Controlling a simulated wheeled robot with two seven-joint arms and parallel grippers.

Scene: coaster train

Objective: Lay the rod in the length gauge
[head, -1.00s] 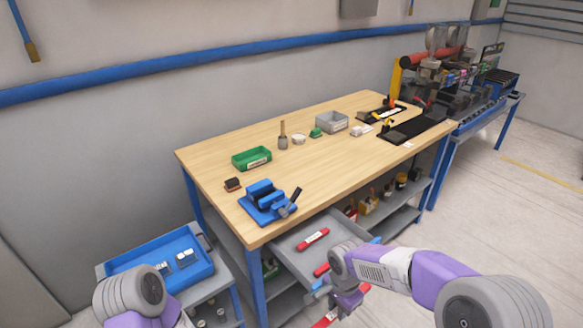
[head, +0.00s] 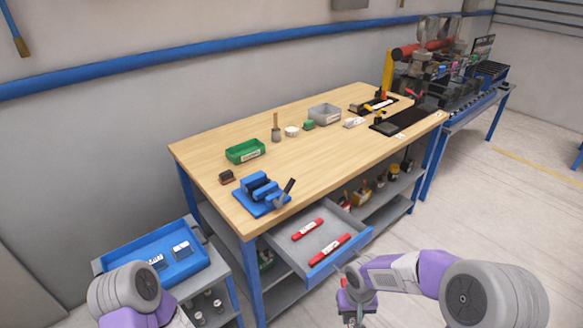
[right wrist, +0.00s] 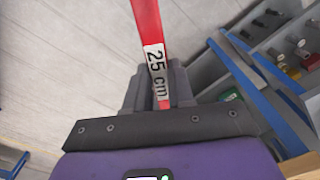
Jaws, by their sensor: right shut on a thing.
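In the head view my right gripper (head: 355,302) is low in front of the open drawer, clear of the table; little of the rod shows there. Two more red labelled rods lie in the grey drawer: one at the back (head: 307,230) and one nearer the front (head: 330,250). I cannot tell for sure which bench fixture is the length gauge. My left gripper is out of view.
The wooden table (head: 300,165) carries a blue fixture with a dark lever (head: 262,192), a green bin (head: 245,151), a grey bin (head: 324,113) and black fixtures (head: 405,122) at the right end. A blue tray (head: 190,268) stands at lower left. The table's middle is mostly clear.

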